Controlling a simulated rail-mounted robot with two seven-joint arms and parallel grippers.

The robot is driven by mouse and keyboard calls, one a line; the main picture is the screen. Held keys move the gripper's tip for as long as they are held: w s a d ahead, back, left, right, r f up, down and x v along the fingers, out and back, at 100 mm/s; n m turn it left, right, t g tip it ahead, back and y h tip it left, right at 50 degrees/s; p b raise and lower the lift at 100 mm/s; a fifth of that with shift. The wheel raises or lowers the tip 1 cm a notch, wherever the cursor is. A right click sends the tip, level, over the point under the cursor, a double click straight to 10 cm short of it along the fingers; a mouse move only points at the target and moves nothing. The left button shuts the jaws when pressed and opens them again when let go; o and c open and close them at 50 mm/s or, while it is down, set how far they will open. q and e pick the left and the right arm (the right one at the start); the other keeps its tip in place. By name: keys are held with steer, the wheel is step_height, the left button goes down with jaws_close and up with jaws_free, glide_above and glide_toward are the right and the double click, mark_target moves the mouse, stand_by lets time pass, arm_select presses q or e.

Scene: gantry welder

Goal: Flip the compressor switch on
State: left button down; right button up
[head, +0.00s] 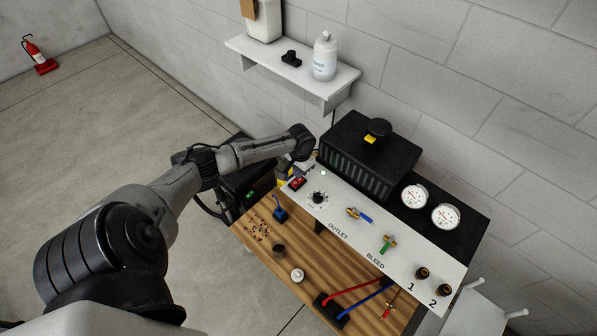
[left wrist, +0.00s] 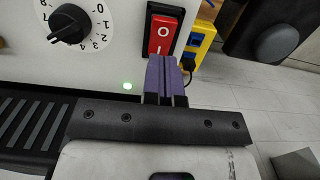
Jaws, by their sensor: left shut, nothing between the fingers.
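The compressor switch (head: 297,184) is a red rocker in a black frame at the left end of the white panel (head: 335,215). In the left wrist view the red rocker (left wrist: 163,36) shows the marks O and I, with I nearer my fingers. My left gripper (left wrist: 166,62) is shut and empty, its purple fingertips at the switch's near edge. I cannot tell whether they touch it. In the head view my left wrist reaches over the panel's left end. My right gripper is not in view.
A numbered black knob (left wrist: 69,23) sits near the switch. A yellow and blue part (left wrist: 200,42) is just beyond it. A black finned box (head: 370,155) stands behind the panel. The wooden bench (head: 262,262) holds small items and red and blue handles. A wall shelf (head: 290,68) is above.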

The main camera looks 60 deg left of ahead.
arm_select(q)
step_height(320, 180, up, 2)
steer(key=shift+w+r+p, duration=0.1)
steer(key=shift+p, duration=0.5)
step_height(320, 180, up, 9)
steer(key=w+b, duration=0.1)
steer(key=shift+w+a, duration=0.3)
steer(key=shift+a, duration=0.1)
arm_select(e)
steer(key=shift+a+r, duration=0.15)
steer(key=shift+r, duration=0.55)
